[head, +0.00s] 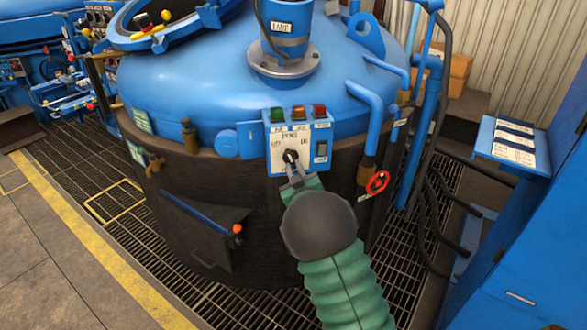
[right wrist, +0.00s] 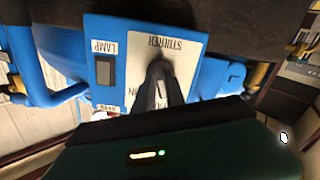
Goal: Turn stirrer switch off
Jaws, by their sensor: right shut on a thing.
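The stirrer switch is a black rotary knob (head: 290,155) on the white plate of a blue control box on the furnace front. My right gripper (head: 291,163) is shut on this knob, its arm coming up from the bottom of the head view. In the right wrist view the fingers (right wrist: 159,72) meet on the knob in front of the upside-down STIRRER plate (right wrist: 185,60). The fingers hide most of the knob, so its exact setting is unclear. My left gripper is not in view.
Green, orange and red lamps (head: 298,113) sit atop the box. A LAMP rocker switch (head: 321,150) is right of the plate. Blue pipes and a red handwheel (head: 377,182) stand close on the right. Grated floor surrounds the furnace (head: 175,185).

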